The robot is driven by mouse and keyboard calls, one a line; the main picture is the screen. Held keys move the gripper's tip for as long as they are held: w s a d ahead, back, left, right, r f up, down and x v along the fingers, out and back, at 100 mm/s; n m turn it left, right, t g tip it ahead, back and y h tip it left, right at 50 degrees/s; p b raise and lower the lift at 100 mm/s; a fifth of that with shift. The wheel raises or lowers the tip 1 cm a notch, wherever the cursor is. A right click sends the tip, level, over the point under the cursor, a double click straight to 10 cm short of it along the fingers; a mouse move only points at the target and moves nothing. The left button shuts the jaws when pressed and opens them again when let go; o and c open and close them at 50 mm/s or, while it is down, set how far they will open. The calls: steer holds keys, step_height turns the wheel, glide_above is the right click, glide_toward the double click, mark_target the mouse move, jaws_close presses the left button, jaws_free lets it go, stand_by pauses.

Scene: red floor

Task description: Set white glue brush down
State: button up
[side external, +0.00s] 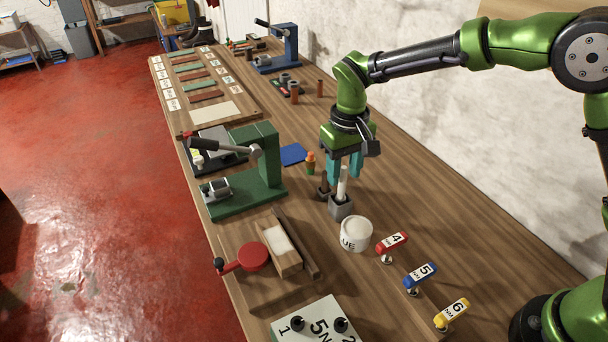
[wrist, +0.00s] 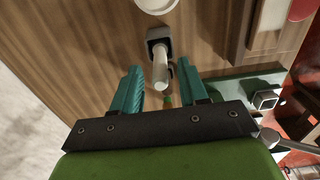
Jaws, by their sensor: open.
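The white glue brush (side external: 343,182) stands upright in a small grey square holder (side external: 341,207) on the wooden bench. In the wrist view the brush (wrist: 161,70) rises from the dark holder (wrist: 159,36). My gripper (side external: 345,172) has teal fingers and is above the holder, pointing down. Its fingers are open on either side of the brush's upper end, with gaps visible between brush and fingers in the wrist view (wrist: 158,67). A white glue pot (side external: 356,235), its label partly readable as "UE", stands just in front of the holder.
A dark brown post (side external: 324,187) and an orange-topped bottle (side external: 310,163) stand close left of my gripper. A green press (side external: 255,175) is farther left. Bare bench lies along the wall.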

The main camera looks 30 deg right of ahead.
step_height(320, 180, up, 7)
steer(key=s+d+r+m+t+y, duration=0.2)
steer(key=s+d+r+t, duration=0.1)
steer(key=s+d+r, duration=0.7)
steer(key=s+d+f+m+t, duration=0.1)
steer(key=s+t, duration=0.1)
steer(key=s, duration=0.3)
steer(key=s+d+f+m+t, duration=0.1)
steer(key=s+d+f+t, duration=0.1)
steer(key=s, duration=0.4)
steer(key=shift+s+f, duration=0.15)
